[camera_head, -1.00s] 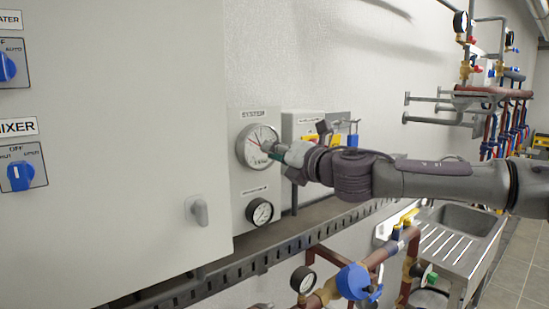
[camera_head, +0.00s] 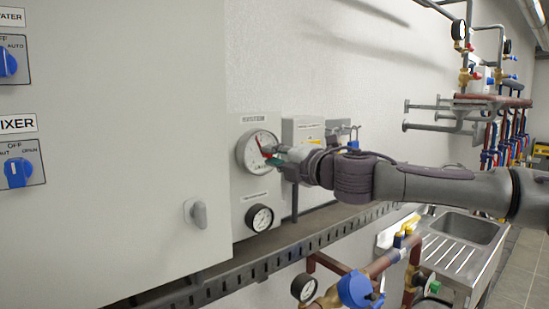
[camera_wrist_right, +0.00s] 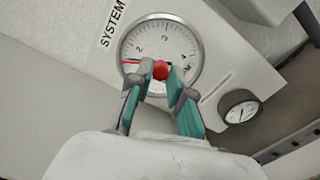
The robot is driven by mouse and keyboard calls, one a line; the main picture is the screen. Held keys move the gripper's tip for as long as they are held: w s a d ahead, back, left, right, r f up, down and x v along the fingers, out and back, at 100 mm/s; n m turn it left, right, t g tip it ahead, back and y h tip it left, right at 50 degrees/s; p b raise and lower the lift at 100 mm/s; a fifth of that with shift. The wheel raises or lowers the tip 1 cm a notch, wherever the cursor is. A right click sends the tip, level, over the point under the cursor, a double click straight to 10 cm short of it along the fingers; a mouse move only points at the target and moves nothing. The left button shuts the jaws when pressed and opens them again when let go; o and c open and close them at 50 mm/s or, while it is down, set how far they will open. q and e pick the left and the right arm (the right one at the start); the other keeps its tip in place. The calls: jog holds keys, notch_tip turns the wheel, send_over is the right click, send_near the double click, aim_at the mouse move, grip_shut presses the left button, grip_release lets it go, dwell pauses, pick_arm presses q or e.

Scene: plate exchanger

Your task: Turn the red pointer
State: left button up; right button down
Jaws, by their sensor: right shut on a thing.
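The red pointer (camera_wrist_right: 132,62) sits on a round white gauge (camera_head: 253,146) on a grey panel. In the right wrist view the gauge dial (camera_wrist_right: 178,40) shows numbers, and the pointer's thin red arm points left from a round red knob (camera_wrist_right: 160,70). My right gripper (camera_wrist_right: 158,76) has its two fingers around the knob and is shut on it. In the head view my right gripper (camera_head: 274,153) reaches the gauge from the right and hides part of the dial. My left gripper is not in view.
A smaller gauge (camera_head: 260,217) sits below on the same panel. A large grey cabinet (camera_head: 120,150) with blue switches stands at left. A dark cable tray (camera_head: 290,240) runs below. Pipes and a sink (camera_head: 465,235) are at lower right.

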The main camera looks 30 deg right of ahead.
dwell(0.3)
jog(key=c, duration=1.1)
grip_release()
jog(key=shift+o, duration=0.2)
jog(key=shift+s, duration=0.1)
jog(key=s+d, duration=0.1)
jog(key=s, duration=1)
jog(key=shift+s, duration=0.4)
jog(key=shift+f, duration=0.1)
